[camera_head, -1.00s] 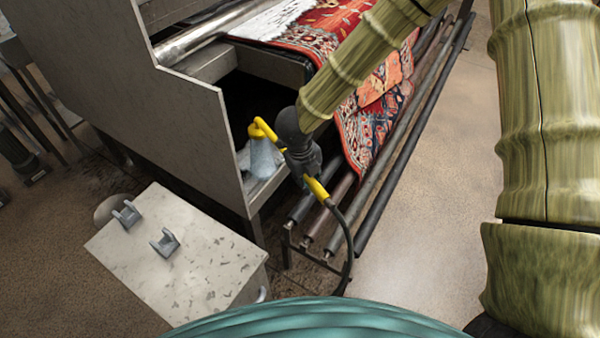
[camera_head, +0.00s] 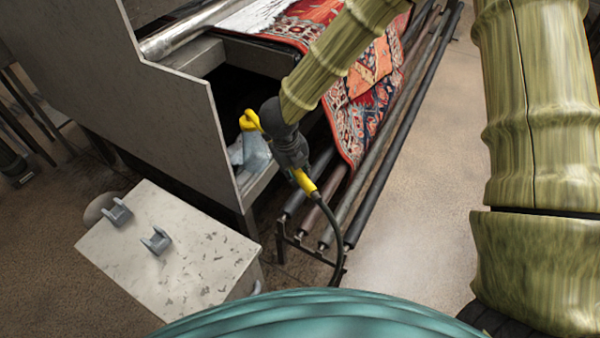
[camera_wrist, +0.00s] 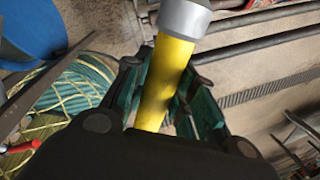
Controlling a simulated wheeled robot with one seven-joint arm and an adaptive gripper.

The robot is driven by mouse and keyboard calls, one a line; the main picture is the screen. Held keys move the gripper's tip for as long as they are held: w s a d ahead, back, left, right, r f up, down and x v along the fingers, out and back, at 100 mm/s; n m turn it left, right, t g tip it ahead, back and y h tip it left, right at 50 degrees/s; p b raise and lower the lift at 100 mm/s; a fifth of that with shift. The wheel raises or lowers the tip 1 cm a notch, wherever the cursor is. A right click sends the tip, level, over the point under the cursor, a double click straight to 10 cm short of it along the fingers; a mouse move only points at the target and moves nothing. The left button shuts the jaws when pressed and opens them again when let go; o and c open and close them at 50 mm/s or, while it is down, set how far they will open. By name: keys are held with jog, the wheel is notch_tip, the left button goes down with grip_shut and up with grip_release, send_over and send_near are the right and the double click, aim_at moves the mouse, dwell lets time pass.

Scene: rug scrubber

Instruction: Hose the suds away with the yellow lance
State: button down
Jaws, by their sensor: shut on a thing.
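The yellow lance (camera_head: 305,181) is in my gripper (camera_head: 291,152), which is shut around it in front of the machine's open side. A black hose trails down from the lance's near end. Its yellow far end (camera_head: 249,120) sticks out to the left, with a pale blue-grey cone like spray (camera_head: 251,153) below it. In the wrist view the lance (camera_wrist: 165,80), with a grey collar, runs between the green fingers of my gripper (camera_wrist: 166,98). A white patch (camera_head: 262,16) on the patterned red rug (camera_head: 355,128) may be suds; my arm hides part of the rug.
The machine's grey side panel (camera_head: 175,120) stands just left of the lance. Dark rollers (camera_head: 375,178) run along its right side. A worn grey box (camera_head: 170,255) with two cradle-like brackets stands at lower left. The floor to the right of the rollers is clear.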

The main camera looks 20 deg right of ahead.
jog(key=w+a+p, duration=0.2)
jog(key=w+a, duration=0.6)
jog(key=shift+w+a, duration=0.35)
jog(key=shift+w, duration=0.05)
dwell(2.7)
jog(key=shift+w+a+p, duration=0.2)
jog(key=shift+p, duration=0.15)
dwell(0.9)
jog(key=s+d+n+p, duration=0.1)
jog(key=d+n+p, duration=0.2)
jog(key=d, duration=2.1)
jog(key=p, duration=0.5)
jog(key=shift+t, duration=0.3)
jog(key=shift+w+a, duration=0.1)
jog(key=shift+w+a+p, duration=0.6)
jog(key=shift+w+a, duration=1.4)
jog(key=shift+a, duration=0.05)
